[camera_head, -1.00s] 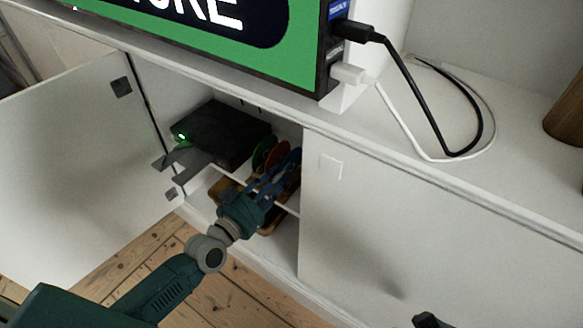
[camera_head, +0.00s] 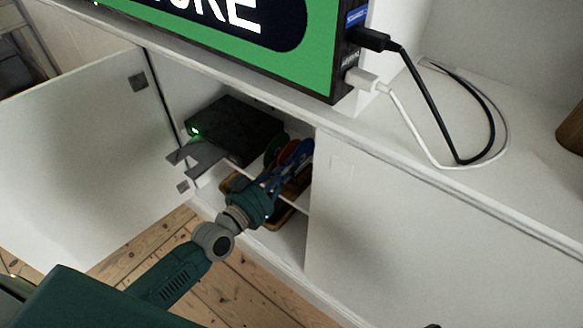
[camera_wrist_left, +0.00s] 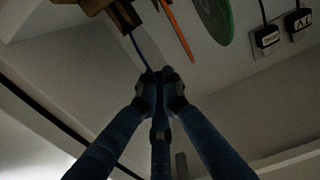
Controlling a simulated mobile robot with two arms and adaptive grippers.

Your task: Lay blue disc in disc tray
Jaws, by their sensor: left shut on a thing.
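The blue disc (camera_head: 306,147) stands on edge inside the open cabinet, at the right of a row of discs. In the left wrist view the blue disc (camera_wrist_left: 140,52) shows edge-on as a thin blue line running to my fingertips. My left gripper (camera_head: 288,170) reaches into the cabinet and is shut on the blue disc; its fingertips (camera_wrist_left: 161,76) meet at the disc's edge. The grey disc tray (camera_head: 197,158) sticks out from the black player (camera_head: 237,129), left of the gripper, and looks empty. My right gripper cannot be made out.
A red-orange disc (camera_head: 288,152) and a green disc (camera_head: 272,148) stand close left of the blue one, by a brown wooden rack (camera_head: 285,218). The open door (camera_head: 85,165) is at left and a white panel (camera_head: 430,230) at right. A screen (camera_head: 300,60) stands above.

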